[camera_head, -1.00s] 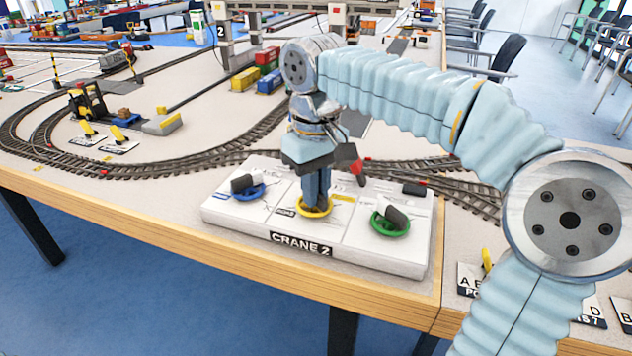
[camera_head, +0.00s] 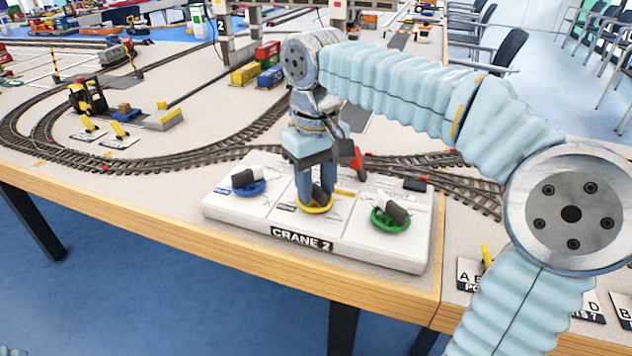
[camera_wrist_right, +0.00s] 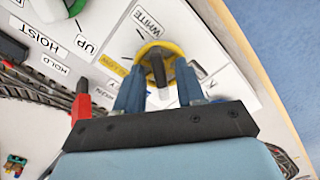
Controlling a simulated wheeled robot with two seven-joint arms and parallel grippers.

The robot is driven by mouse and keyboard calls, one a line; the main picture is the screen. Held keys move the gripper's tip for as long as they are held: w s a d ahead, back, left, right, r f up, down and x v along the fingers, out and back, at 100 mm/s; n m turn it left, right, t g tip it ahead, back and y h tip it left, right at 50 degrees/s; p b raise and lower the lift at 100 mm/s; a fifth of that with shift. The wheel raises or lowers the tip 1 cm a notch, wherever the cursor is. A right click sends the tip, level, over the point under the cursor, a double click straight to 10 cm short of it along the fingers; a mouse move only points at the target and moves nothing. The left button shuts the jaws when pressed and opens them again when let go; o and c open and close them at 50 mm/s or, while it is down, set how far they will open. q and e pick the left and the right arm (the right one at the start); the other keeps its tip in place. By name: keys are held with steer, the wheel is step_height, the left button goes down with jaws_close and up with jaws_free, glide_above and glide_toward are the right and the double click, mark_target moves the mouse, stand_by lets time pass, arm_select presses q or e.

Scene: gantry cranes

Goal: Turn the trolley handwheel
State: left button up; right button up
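The trolley handwheel is the yellow wheel (camera_head: 316,208) in the middle of the white CRANE 2 panel (camera_head: 375,253), with a dark raised grip across it. It also shows in the right wrist view (camera_wrist_right: 174,48). My right gripper (camera_head: 316,192) points down over it. In the right wrist view its two blue fingers (camera_wrist_right: 158,82) stand apart, one on each side of the dark grip (camera_wrist_right: 157,68), with gaps visible between. Contact with the wheel cannot be told.
A blue wheel (camera_head: 247,188) lies left of the yellow one and a green wheel (camera_head: 390,219) right of it. A red-tipped lever (camera_head: 358,163) stands close behind my right gripper. Rail tracks (camera_head: 130,160) run behind the panel. The table's wooden edge (camera_head: 150,228) is in front.

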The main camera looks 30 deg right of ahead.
mark_target(315, 187)
step_height(315, 187, up, 14)
steer(key=p, duration=0.1)
stand_by(0.5)
steer(key=shift+f, duration=0.1)
steer(key=shift+a, duration=0.1)
stand_by(0.3)
step_height(315, 187, down, 14)
steer(key=b, duration=0.3)
steer(key=shift+b, duration=0.3)
steer(key=shift+r, duration=0.2)
